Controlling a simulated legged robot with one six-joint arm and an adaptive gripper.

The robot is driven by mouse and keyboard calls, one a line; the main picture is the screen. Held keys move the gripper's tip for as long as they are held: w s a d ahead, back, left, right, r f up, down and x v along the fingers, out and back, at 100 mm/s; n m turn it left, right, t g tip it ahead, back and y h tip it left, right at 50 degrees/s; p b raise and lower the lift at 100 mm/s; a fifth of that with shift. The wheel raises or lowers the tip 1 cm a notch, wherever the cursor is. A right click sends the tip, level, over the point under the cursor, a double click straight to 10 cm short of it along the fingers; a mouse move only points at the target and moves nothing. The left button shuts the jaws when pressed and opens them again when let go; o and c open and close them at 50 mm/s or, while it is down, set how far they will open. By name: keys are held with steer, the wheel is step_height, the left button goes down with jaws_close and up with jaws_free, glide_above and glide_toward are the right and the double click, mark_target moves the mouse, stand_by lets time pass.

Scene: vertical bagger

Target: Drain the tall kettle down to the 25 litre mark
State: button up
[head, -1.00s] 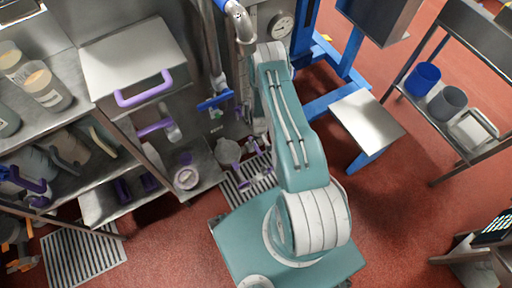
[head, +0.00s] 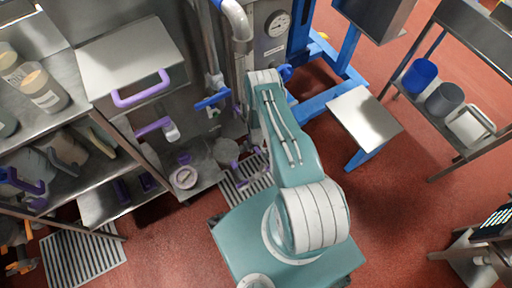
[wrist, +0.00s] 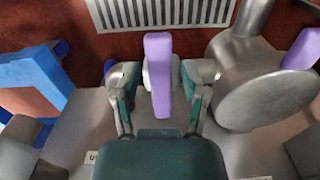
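The tall kettle (head: 268,45) appears to be the steel vessel with a dial gauge (head: 278,24) behind my arm in the head view. Its level marks cannot be made out. In the wrist view a purple lever (wrist: 158,75) stands upright between the two fingers of my gripper (wrist: 158,82). The fingers are spread on either side of it, with a narrow gap visible on each side. A pale hub shows behind the lever. In the head view my arm hides the gripper and this lever.
A grey round steel body (wrist: 265,95) is close right of my gripper, with another purple handle (wrist: 303,48) beside it. A floor grate (wrist: 165,12) lies beyond. A blue-handled valve (head: 213,100) is on the pipework. A blue frame (wrist: 35,80) stands left in the wrist view.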

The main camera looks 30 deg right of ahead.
jaws_close()
steer(key=n, duration=0.1)
steer(key=d+n, duration=0.1)
steer(key=shift+w+d+n, duration=0.1)
steer(key=shift+d+n, duration=0.15)
steer(key=shift+n, duration=0.15)
steer(key=o, duration=0.5)
jaws_free()
